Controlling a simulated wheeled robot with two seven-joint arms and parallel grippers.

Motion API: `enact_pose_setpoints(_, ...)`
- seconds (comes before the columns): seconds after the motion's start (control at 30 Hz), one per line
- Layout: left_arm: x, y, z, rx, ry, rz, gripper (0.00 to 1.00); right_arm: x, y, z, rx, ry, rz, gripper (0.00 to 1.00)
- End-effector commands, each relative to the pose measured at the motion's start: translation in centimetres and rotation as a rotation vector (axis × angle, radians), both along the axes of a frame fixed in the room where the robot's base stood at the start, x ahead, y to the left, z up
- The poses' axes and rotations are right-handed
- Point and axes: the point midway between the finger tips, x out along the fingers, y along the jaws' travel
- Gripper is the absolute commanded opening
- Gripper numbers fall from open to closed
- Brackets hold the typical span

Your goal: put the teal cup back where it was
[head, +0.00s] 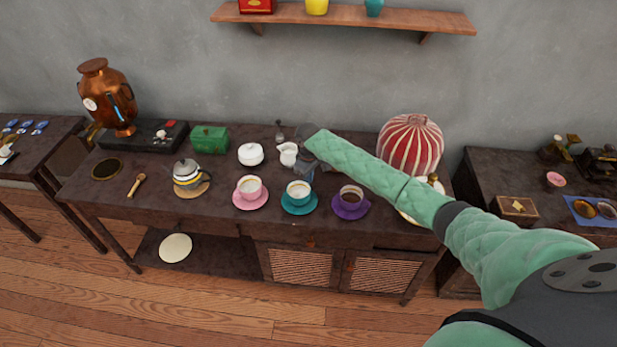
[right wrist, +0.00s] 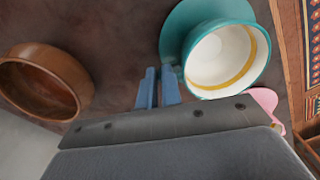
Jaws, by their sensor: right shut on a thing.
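The teal cup (head: 298,188), white inside with a yellow band, is upright at the teal saucer (head: 299,209) on the dark table, between the pink and purple cups. In the right wrist view the cup (right wrist: 228,62) overlaps the saucer (right wrist: 183,30). I cannot tell whether it rests on it or is slightly above. My right gripper (head: 309,172) is at the cup's back right side. Its blue fingers (right wrist: 158,88) are shut on the cup, apparently at the handle, which is mostly hidden. My left gripper is not in view.
The pink cup (head: 249,186) stands left and the purple cup (head: 351,195) right, each on a saucer. A creamer (head: 288,154) and white sugar bowl (head: 251,154) stand behind. A brown bowl (right wrist: 45,80) is beside the fingers. A striped red cover (head: 411,145) stands back right.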

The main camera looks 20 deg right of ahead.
Motion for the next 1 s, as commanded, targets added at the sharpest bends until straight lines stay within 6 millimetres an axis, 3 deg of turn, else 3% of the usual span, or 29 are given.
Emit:
enact_pose_setpoints(0.03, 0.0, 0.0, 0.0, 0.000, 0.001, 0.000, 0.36, 0.0, 0.0, -0.1, 0.000, 0.000, 0.000, 0.08)
enact_pose_setpoints(0.13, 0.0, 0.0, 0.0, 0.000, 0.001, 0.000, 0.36, 0.0, 0.0, -0.1, 0.000, 0.000, 0.000, 0.28)
enact_pose_setpoints(0.57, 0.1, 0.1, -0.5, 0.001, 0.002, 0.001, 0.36, 0.0, 0.0, 0.6, 0.001, -0.001, 0.000, 0.28)
enact_pose_setpoints(0.7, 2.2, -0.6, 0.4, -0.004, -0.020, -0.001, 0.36, 0.1, -0.1, 2.5, -0.002, -0.003, 0.001, 0.28)
enact_pose_setpoints(1.0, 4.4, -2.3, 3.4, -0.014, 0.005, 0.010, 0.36, 0.1, 0.0, 7.3, -0.001, -0.003, 0.001, 0.28)
